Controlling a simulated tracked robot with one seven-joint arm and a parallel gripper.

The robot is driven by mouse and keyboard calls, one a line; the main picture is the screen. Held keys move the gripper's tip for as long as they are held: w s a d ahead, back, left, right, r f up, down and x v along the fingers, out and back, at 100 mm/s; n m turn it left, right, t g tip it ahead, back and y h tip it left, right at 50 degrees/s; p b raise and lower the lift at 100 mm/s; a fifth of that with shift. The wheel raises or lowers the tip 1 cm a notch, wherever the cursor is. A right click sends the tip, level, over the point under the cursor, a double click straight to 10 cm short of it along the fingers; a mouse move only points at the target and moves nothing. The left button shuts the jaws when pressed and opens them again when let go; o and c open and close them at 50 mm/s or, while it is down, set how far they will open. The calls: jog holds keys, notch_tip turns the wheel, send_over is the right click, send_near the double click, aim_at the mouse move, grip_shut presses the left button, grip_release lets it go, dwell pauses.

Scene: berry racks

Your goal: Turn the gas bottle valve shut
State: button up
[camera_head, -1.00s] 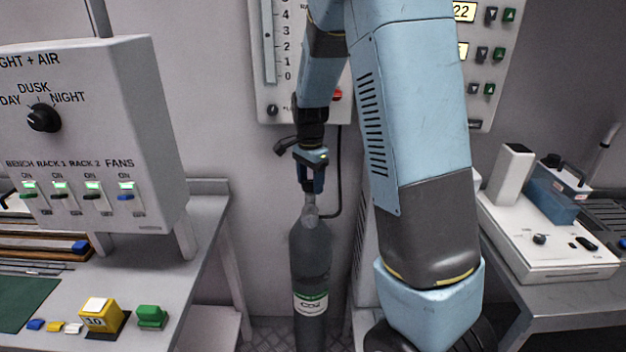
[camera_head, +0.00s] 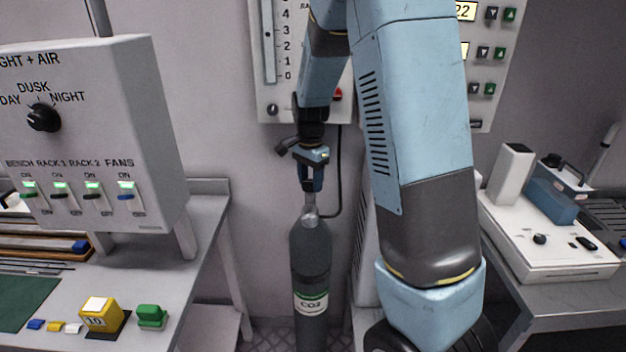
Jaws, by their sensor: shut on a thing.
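The dark grey gas bottle (camera_head: 311,255) stands upright on the floor between the two benches, with a white and green CO2 label. Its metal valve neck (camera_head: 310,211) shows just below my gripper (camera_head: 311,188). My gripper points straight down over the bottle top and is shut on the valve. The valve's handwheel is hidden between the fingers, so its turn position cannot be seen.
A grey control box (camera_head: 90,130) with a dial and switches stands at left above a bench (camera_head: 205,215). A white panel with a gauge (camera_head: 268,60) is on the wall behind. A white device (camera_head: 545,240) sits on the right bench.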

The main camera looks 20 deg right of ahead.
aim_at(310, 183)
jog(key=o, duration=1)
jog(key=shift+s, duration=0.1)
jog(key=shift+o, duration=0.2)
jog(key=shift+r, duration=0.5)
notch_tip(310, 183, up, 13)
jog(key=shift+f, duration=0.15)
jog(key=s+r+n+t, duration=0.2)
jog(key=s+n, duration=0.4)
jog(key=s, duration=0.8)
jog(key=s+r+n+t, duration=0.3)
jog(key=s+n, duration=0.3)
jog(key=s, duration=0.8)
jog(key=shift+d+r+t, duration=0.3)
jog(key=shift+d+r, duration=0.1)
jog(key=shift+r, duration=0.5)
